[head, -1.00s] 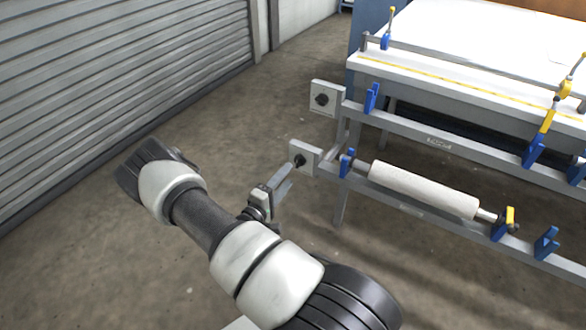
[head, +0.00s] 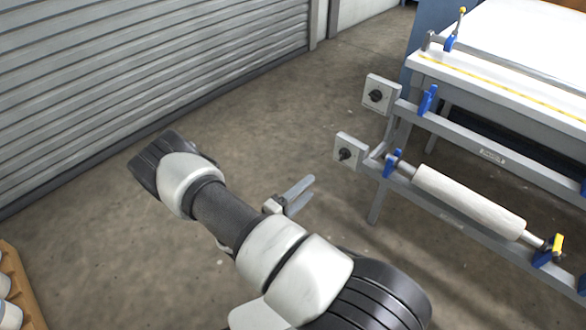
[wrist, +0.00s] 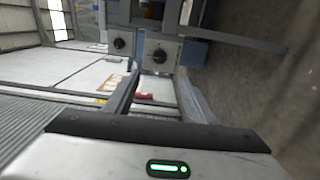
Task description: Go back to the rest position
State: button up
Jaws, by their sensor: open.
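My gripper (head: 306,193) is open and empty, over bare floor in front of the press. Its two grey fingers (wrist: 160,98) show apart in the wrist view, with nothing between them. My arm covers the gripper's body in the head view. The lower knob box (head: 349,151) is to the right of the fingertips and apart from them. The upper knob box (head: 382,94) is farther up and right. Both grey boxes with black knobs also show near the top of the wrist view.
The press frame (head: 440,130) stands at right, with a white roll (head: 470,201) on its lower rail between blue brackets. Above it is a white table (head: 510,75). A ribbed shutter (head: 130,75) closes the left. A wooden pallet (head: 18,285) edge shows at lower left. The middle floor is clear.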

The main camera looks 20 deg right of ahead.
jog(key=s+a+r+m+g+y, duration=0.1)
jog(key=s+r+m+g+y, duration=0.3)
jog(key=r, duration=0.6)
jog(key=s+a+r+m+g+y, duration=0.1)
jog(key=s+r+m+g+y, duration=0.2)
jog(key=r+g, duration=0.5)
jog(key=s+a+r+n+t+y, duration=0.1)
jog(key=s+a+r+t+y, duration=0.5)
jog(key=r, duration=0.4)
jog(key=s+a+r+n+t+y, duration=0.1)
jog(key=s+a+r+t+y, duration=0.35)
jog(key=a+r, duration=0.4)
notch_tip(320, 180, up, 22)
jog(key=d+p, duration=0.1)
jog(key=p, duration=2)
jog(key=shift+s+h, duration=0.15)
jog(key=shift+h, duration=0.3)
jog(key=shift+d+f, duration=0.1)
jog(key=c, duration=0.4)
jog(key=shift+d, duration=0.15)
jog(key=shift+c, duration=0.4)
